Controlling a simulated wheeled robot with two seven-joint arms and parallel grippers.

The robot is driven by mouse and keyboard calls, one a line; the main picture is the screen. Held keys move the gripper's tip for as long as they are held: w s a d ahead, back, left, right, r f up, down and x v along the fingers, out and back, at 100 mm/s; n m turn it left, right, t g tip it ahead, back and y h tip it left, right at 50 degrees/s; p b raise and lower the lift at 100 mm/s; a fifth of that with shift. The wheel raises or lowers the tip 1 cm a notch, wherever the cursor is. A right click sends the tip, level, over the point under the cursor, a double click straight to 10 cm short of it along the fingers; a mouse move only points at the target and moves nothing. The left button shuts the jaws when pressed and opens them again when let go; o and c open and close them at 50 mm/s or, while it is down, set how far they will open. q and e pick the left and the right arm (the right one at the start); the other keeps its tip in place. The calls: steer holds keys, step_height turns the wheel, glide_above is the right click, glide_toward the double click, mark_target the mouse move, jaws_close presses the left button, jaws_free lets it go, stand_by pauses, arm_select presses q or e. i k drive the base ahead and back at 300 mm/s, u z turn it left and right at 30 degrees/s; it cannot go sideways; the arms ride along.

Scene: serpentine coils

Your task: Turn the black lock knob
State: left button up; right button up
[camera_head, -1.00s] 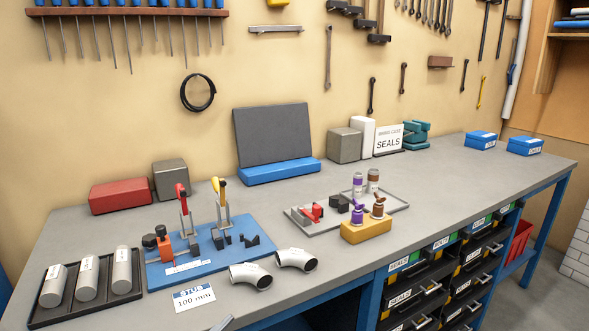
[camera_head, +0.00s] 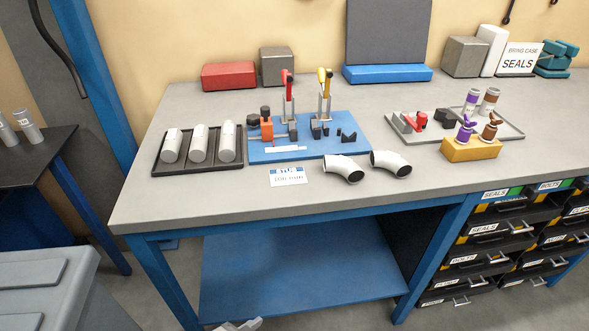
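A blue fixture board (camera_head: 350,123) lies on the grey bench. At its left end stands an orange block (camera_head: 267,130) with a black knob (camera_head: 265,111) on top. A second black knob (camera_head: 253,119) sits just left of the block. I cannot tell which of the two is the lock knob. A red-handled clamp (camera_head: 288,95) and a yellow-handled clamp (camera_head: 325,95) stand upright behind. Small black blocks (camera_head: 320,131) sit on the board. Neither gripper is clearly in view. A pale fragment at the bottom edge is too cut off to identify.
A black tray (camera_head: 197,172) with metal cylinders is left of the board. Two pipe elbows (camera_head: 344,168) and a label card (camera_head: 288,176) lie in front. A grey tray (camera_head: 505,127) and yellow holder (camera_head: 470,149) stand right. The bench's front strip is clear.

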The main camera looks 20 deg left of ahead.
mark_target(253, 120)
steer(key=k, duration=1.3)
steer(key=z, duration=0.2)
steer(key=i, duration=1.2)
steer(key=u, duration=0.95)
steer(key=i, duration=0.8)
steer(key=u, duration=0.7)
